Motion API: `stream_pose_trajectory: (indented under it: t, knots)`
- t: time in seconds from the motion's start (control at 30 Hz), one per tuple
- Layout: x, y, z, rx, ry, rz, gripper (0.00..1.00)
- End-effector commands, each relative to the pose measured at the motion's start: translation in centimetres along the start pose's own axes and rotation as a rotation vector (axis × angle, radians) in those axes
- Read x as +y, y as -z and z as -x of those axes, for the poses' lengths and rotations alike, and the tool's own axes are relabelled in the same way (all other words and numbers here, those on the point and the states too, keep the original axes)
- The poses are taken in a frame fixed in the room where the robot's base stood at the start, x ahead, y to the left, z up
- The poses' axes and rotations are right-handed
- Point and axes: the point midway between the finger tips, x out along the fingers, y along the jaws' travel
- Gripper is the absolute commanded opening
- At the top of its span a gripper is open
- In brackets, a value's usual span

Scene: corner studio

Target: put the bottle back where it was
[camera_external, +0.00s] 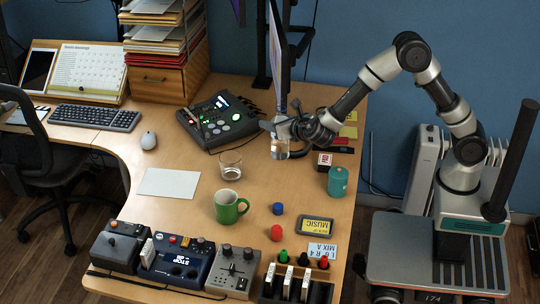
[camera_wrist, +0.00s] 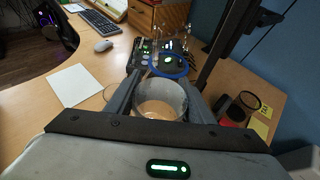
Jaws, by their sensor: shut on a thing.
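My gripper (camera_external: 284,136) is shut on a clear, see-through vessel (camera_external: 280,150), above the back right of the desk. In the wrist view the vessel (camera_wrist: 160,99) is between my two fingers, with its round rim and a tan patch showing inside. I cannot tell whether it is the bottle of the task or a glass, nor whether its base touches the desk. A teal cylinder with a darker top (camera_external: 338,181) stands apart, to the right of my gripper.
A clear glass (camera_external: 231,165) stands left of my gripper, before the lit black console (camera_external: 217,120). A green mug (camera_external: 230,206), white sheet (camera_external: 169,183) and red-and-white box (camera_external: 324,163) lie around. Control boxes (camera_external: 176,261) line the front edge. A dark upright (camera_external: 262,45) rises behind.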

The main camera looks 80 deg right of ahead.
Motion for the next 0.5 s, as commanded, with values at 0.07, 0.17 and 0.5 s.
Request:
stream_pose_trajectory:
  t: [0.07, 0.17, 0.5]
  knots:
    - [0.0, 0.9, -0.4, 0.002, 0.001, 0.003, 0.17]
    - [0.0, 1.6, -0.7, 0.001, 0.000, 0.002, 0.17]
    - [0.0, 5.7, -2.4, 0.002, 0.000, 0.003, 0.17]
